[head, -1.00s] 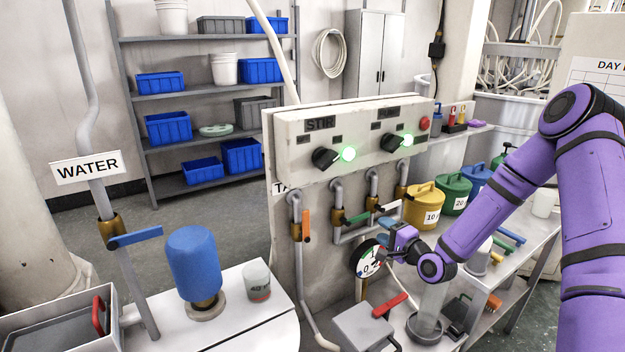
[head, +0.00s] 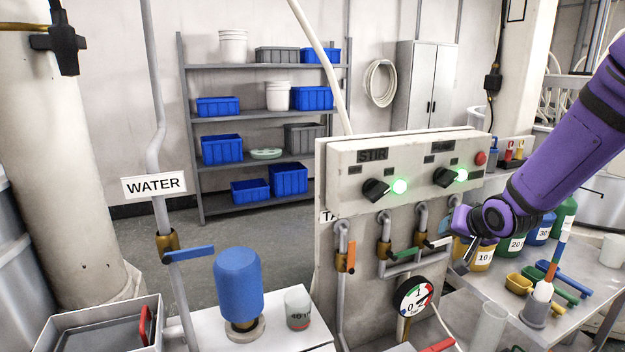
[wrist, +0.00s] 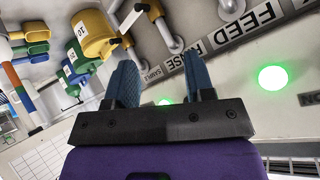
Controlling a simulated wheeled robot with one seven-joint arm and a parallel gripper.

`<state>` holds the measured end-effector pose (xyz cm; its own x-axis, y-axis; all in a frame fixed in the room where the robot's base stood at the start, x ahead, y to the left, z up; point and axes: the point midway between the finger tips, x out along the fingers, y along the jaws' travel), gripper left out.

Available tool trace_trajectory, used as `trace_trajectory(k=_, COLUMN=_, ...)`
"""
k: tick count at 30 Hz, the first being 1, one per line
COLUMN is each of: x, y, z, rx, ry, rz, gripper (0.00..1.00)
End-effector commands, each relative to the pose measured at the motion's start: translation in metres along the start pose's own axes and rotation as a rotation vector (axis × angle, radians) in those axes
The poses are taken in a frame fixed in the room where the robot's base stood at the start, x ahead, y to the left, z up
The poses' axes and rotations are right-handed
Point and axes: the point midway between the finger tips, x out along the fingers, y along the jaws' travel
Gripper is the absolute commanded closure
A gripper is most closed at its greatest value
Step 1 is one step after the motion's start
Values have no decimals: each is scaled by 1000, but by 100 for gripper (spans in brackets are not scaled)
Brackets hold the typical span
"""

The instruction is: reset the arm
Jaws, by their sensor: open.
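My purple arm comes in from the right in the head view. My gripper (head: 462,240) is at the front of the control panel (head: 350,220), near the valve pipes under the right knob. In the wrist view my gripper (wrist: 163,85) shows two blue fingers standing apart with nothing between them. The panel face with green lights and the words FEED, RINSE and SAMPLE fills the upper right of the wrist view. A yellow container (wrist: 92,35) is beyond the left finger. Whether my gripper touches the panel or a pipe, I cannot tell.
Yellow, green and blue containers (head: 515,240) and scoops line the bench at right. Floor before the shelves is clear.

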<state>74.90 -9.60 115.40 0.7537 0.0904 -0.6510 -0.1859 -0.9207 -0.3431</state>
Motion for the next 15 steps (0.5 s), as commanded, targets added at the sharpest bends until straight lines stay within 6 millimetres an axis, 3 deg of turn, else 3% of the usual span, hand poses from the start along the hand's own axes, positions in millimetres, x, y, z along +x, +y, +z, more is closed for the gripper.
trace_trajectory(k=8, x=-85, y=-11, z=-7, rx=-146, ry=-44, rz=156, gripper=51)
trace_trajectory(k=15, x=-162, y=-17, z=5, rx=-226, ry=-111, rz=242, gripper=51)
